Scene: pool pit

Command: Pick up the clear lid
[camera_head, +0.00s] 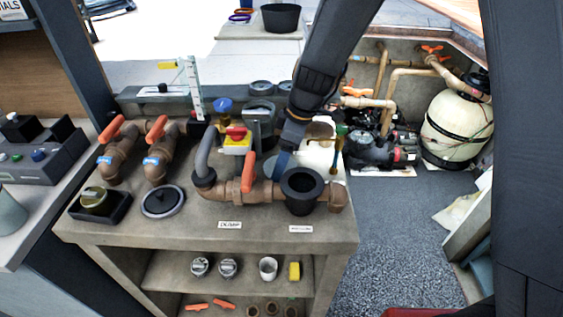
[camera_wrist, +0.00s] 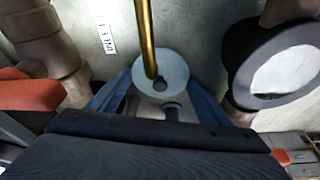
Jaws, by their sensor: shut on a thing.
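In the wrist view, a pale blue-grey round disc, which looks like the clear lid (camera_wrist: 178,69), sits between the blue fingers of my gripper (camera_wrist: 165,104). It has a dark spot and a small grey knob near the fingers. My gripper is shut on it. In the head view, my gripper (camera_head: 283,163) is over the bench behind the pipe, left of the black round pot (camera_head: 302,198). The lid edge shows there only faintly as a bluish disc (camera_head: 268,167).
Brown pipes with orange handles (camera_head: 248,171) stand close around my gripper. Pool equipment stands behind right.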

